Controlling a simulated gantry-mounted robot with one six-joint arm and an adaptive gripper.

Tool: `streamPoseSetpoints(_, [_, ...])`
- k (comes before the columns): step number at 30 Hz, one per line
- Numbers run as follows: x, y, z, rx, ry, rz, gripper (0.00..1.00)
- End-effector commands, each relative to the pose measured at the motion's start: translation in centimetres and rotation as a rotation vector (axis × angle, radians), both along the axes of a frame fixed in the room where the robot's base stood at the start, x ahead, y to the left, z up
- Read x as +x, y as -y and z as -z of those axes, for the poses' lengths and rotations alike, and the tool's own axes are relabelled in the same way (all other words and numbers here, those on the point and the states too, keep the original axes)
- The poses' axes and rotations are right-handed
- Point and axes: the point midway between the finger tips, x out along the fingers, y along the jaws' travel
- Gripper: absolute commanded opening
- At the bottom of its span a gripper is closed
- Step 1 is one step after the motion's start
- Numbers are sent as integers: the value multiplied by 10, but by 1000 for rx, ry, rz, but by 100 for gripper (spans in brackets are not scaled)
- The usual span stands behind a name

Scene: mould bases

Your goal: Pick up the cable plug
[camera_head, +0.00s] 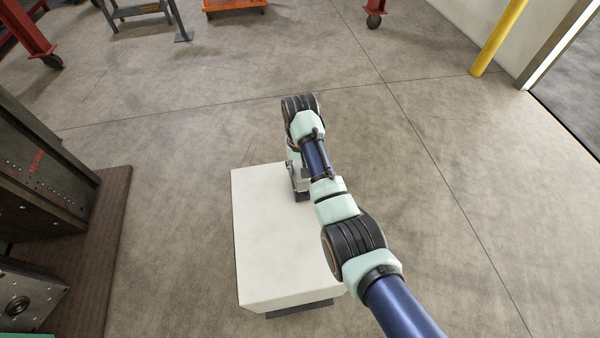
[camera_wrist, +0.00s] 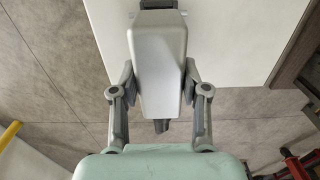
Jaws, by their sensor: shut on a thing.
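The cable plug (camera_wrist: 160,62) fills the upper middle of the wrist view. It has a smooth light grey body with a dark grey part at its top end and a short dark stub at its lower end. My gripper (camera_wrist: 159,80) has one finger on each side of the plug and is shut on it. In the head view my arm hides much of the gripper and the plug, over the far right part of a white block-like table (camera_head: 275,245). I cannot tell whether the plug touches the table top.
The near and left parts of the table top are bare. A dark machine or mould base (camera_head: 40,170) stands on a brown platform (camera_head: 115,235) at the left. A yellow post (camera_head: 498,38) stands at the far right. Open concrete floor (camera_head: 470,190) lies around the table.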

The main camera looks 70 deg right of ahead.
Motion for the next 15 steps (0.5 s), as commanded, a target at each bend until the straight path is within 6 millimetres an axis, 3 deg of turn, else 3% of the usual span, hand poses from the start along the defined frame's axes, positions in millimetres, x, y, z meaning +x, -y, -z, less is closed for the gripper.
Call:
streamPoseSetpoints(1, [1, 1, -21, -5, 5, 0, 0])
streamPoseSetpoints(9, [0, 0, -123, -1, 1, 0, 0])
streamPoseSetpoints(15, [0, 0, -156, -1, 1, 0, 0])
